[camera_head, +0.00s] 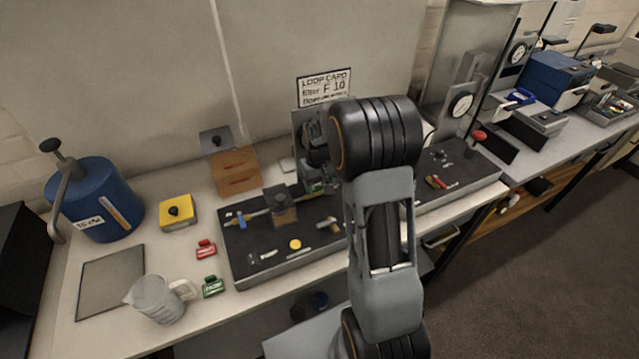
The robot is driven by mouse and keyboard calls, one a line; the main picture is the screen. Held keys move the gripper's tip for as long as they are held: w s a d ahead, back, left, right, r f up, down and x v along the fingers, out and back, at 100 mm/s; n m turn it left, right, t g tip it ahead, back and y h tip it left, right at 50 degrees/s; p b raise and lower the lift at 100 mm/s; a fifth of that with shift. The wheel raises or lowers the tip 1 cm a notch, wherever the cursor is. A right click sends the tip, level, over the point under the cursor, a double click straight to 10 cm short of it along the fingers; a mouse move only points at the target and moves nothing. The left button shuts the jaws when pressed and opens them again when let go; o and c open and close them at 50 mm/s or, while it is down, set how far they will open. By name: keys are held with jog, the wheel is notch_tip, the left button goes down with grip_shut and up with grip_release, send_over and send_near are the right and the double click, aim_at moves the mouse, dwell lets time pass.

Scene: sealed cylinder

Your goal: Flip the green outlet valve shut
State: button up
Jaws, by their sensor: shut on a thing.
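A small green part (316,184), which looks like the green outlet valve, sits at the back of the dark work tray (265,262), just left of my arm. My gripper (312,160) is small and dark in this view, partly covered by my large arm joint. It reaches down at the green part and is shut on it. The fingertips and the exact angle of the valve handle are too small and covered to make out. To the left on the same tray stands a brown and grey block (281,208) with a pipe and a blue handle (241,219).
A sign (323,87) stands behind the tray. A blue tank (94,200), yellow box (178,212), clear jug (157,299), and red (206,249) and green (213,287) tags lie left. My arm covers the tray's right part.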

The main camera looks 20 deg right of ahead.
jog(key=m, duration=0.2)
jog(key=m+b, duration=0.1)
jog(key=m, duration=0.1)
jog(key=shift+s+a+m+b, duration=0.1)
jog(key=shift+s+m+b, duration=0.2)
jog(key=shift+s+m, duration=0.1)
jog(key=m, duration=0.3)
jog(key=m+b, duration=0.1)
jog(key=shift+s+a+m, duration=0.25)
jog(key=shift+s+m, duration=0.05)
jog(key=shift+s, duration=0.05)
jog(key=m, duration=0.4)
jog(key=shift+s+a+b, duration=0.15)
jog(key=shift+a+b, duration=0.15)
jog(key=shift+b, duration=0.05)
jog(key=shift+s+a+m, duration=0.1)
jog(key=shift+a+m, duration=0.1)
jog(key=shift+m, duration=0.85)
jog(key=shift+a+m, duration=0.15)
jog(key=shift+m, duration=0.9)
jog(key=o, duration=0.9)
notch_tip(320, 180, up, 14)
jog(key=shift+f+b, duration=0.1)
jog(key=shift+b, duration=0.45)
